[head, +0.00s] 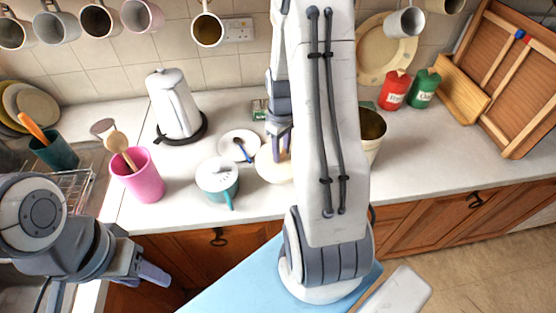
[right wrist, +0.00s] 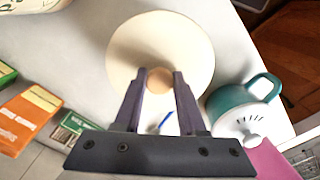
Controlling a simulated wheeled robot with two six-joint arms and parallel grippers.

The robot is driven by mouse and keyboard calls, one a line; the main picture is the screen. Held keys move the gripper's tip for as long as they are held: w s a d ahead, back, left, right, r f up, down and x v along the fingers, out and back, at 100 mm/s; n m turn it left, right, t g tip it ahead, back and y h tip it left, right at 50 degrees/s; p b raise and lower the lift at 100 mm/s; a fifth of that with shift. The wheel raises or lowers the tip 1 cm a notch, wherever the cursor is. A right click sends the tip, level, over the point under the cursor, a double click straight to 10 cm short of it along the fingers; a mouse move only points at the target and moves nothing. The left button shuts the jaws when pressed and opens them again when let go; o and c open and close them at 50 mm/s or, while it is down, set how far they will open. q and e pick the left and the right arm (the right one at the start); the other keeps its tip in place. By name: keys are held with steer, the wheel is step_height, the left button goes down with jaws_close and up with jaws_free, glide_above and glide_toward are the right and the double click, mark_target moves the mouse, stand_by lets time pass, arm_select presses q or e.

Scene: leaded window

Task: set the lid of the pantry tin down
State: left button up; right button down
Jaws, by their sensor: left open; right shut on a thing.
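The lid of the pantry tin is a round cream disc (head: 268,168) with a wooden knob. In the right wrist view the lid (right wrist: 190,45) shows almost whole, with the knob (right wrist: 159,80) between the fingers. My right gripper (right wrist: 158,78) is shut on the knob. The lid is over the counter, beside the small plate; I cannot tell whether it touches the counter. A cream tin (head: 374,150) stands without a lid, its dark inside showing, partly hidden by my right arm. My left gripper (head: 157,272) is open and empty at the lower left, in front of the counter.
A kettle (head: 175,105) and pink cup (head: 142,178) are further left. Red (head: 395,90) and green (head: 424,88) canisters stand right. The front right counter is clear.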

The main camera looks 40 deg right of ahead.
mark_target(281, 162)
step_height(281, 162, down, 4)
steer(key=shift+f+p, duration=0.1)
steer(key=shift+p, duration=0.25)
steer(key=shift+f, duration=0.45)
steer(key=shift+f, duration=0.1)
steer(key=c, duration=0.5)
jaws_free()
steer(key=shift+s, duration=0.1)
